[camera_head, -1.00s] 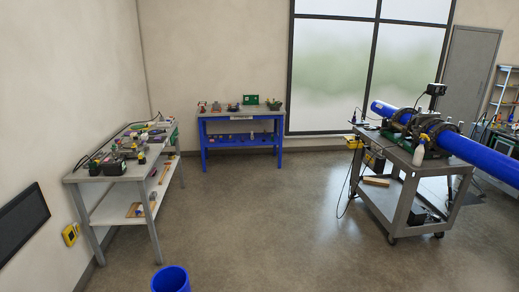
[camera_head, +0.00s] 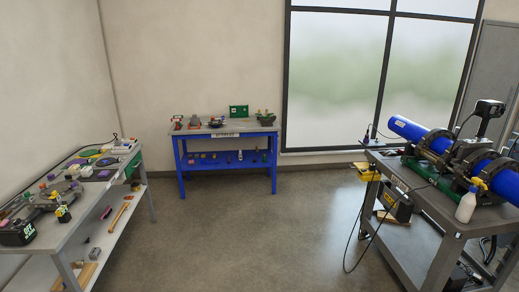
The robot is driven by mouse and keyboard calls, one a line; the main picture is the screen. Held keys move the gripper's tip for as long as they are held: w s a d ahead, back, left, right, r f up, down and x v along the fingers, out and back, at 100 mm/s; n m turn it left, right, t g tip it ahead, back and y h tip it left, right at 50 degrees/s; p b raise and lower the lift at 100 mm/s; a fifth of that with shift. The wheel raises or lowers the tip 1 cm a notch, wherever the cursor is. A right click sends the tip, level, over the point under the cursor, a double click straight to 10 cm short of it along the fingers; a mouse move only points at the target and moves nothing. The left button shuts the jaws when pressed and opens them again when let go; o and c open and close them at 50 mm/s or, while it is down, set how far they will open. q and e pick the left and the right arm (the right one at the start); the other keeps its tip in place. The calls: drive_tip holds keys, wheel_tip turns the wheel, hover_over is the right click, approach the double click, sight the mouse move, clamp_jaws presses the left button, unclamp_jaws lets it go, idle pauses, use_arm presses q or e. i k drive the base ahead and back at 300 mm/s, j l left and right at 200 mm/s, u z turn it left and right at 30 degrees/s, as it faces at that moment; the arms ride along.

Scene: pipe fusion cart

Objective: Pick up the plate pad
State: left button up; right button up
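I cannot make out the plate pad for sure in the head view. Small items lie on the grey table (camera_head: 62,236) at the left, on the blue workbench (camera_head: 180,133) at the back and on the grey cart (camera_head: 452,226) at the right, too small to name with certainty. The cart carries a blue pipe (camera_head: 408,128) clamped in a fusion machine (camera_head: 468,155). Neither of my grippers shows in the view.
Open concrete floor (camera_head: 235,235) lies between the table and the cart, up to the blue workbench. A black cable (camera_head: 362,225) hangs off the cart's left side. A white bottle (camera_head: 466,206) stands on the cart.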

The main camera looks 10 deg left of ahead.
sight(86, 171)
drive_tip(key=i+j+u, duration=0.2)
drive_tip(key=i+u, duration=0.7)
drive_tip(key=i+l+u, duration=0.15)
drive_tip(key=i+u, duration=0.3)
drive_tip(key=i, duration=0.15)
drive_tip(key=i+l+u, duration=0.3)
drive_tip(key=i+u, duration=0.15)
drive_tip(key=i+l+u, duration=0.15)
drive_tip(key=i+u, duration=0.15)
drive_tip(key=i, duration=0.2)
drive_tip(key=i+l+u, duration=0.2)
drive_tip(key=i+l, duration=0.95)
drive_tip(key=i, duration=0.05)
